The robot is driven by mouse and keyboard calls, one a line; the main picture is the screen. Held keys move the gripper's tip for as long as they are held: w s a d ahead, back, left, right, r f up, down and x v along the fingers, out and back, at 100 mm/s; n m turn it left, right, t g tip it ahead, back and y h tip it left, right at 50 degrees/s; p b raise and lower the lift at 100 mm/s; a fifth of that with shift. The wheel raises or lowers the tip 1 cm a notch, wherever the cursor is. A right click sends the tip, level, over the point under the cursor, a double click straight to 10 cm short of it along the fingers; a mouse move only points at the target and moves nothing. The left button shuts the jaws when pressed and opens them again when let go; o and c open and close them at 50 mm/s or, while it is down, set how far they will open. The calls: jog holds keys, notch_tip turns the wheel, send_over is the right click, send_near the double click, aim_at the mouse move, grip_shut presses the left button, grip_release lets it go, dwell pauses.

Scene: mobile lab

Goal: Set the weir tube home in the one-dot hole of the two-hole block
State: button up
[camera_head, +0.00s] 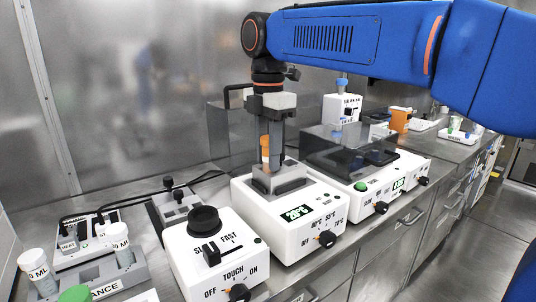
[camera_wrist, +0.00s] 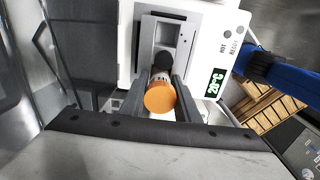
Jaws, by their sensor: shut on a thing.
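The weir tube, with an orange cap (camera_wrist: 159,98), is between the two fingers of my gripper (camera_wrist: 160,90), which is shut on it. In the head view the orange cap (camera_head: 265,142) shows beside my gripper (camera_head: 275,155), just above the grey two-hole block (camera_head: 281,183). The block also shows in the wrist view (camera_wrist: 184,32), beyond the tube. The tube looks about upright. Its lower end is hidden, so I cannot tell whether it is in a hole. A dark round shape shows past the cap. The dots are not readable.
The block sits on a white heater (camera_head: 262,216) with a green display. A white stirrer box with a black knob (camera_head: 204,219) stands front left. A grey rack (camera_head: 127,272) with tubes is farther left. A dark-lidded machine (camera_head: 350,149) stands close on the right.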

jog(key=shift+f, duration=0.15)
jog(key=o, duration=1)
jog(key=shift+o, duration=0.2)
notch_tip(320, 180, up, 12)
jog(key=shift+r, duration=0.15)
jog(key=shift+d, duration=0.1)
